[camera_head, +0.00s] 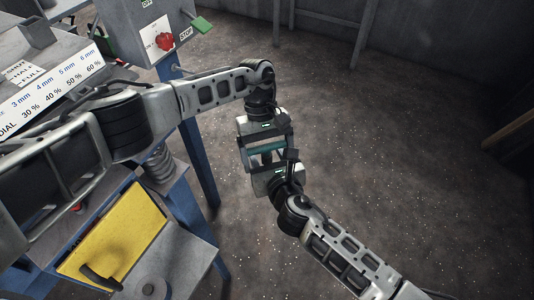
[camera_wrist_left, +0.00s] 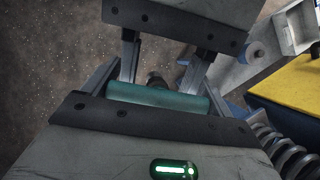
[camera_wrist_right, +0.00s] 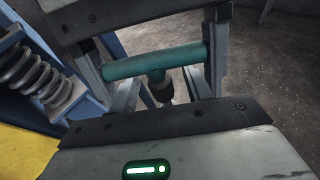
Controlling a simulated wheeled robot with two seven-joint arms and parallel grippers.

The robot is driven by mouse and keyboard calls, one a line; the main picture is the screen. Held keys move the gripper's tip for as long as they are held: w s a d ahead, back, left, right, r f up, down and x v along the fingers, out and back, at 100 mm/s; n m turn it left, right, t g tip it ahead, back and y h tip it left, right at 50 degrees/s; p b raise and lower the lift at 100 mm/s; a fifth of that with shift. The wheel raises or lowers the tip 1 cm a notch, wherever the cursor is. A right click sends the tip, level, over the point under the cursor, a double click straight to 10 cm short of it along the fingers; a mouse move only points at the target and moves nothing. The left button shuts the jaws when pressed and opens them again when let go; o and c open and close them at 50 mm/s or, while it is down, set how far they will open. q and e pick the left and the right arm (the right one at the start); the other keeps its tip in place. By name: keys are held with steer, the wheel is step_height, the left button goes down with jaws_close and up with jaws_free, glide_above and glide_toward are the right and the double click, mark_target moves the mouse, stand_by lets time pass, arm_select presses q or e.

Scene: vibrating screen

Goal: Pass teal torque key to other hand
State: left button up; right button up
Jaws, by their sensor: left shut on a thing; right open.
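The teal torque key (camera_head: 267,147) is held in the air between my two grippers, which face each other. Its teal bar handle also shows in the left wrist view (camera_wrist_left: 158,98) and the right wrist view (camera_wrist_right: 150,61), with a short stem and dark tip pointing away from the bar. My left gripper (camera_head: 266,143), coming from above, is shut on the key. My right gripper (camera_head: 268,157), coming from below, is open with its fingers reaching up close around the key. Whether the right fingers touch it I cannot tell. The fingers partly hide the key.
The blue-framed machine stands at left, with a yellow panel (camera_head: 113,245), a coil spring (camera_head: 158,165) and a control box with a red knob (camera_head: 165,41). A blue leg (camera_head: 199,165) is left of the grippers.

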steer(key=shift+w+a+f, duration=0.1)
steer(key=shift+w, duration=0.1)
jaws_close()
arm_select(q)
steer(key=o, duration=0.8)
steer(key=shift+o, duration=0.2)
steer(key=shift+r, duration=0.1)
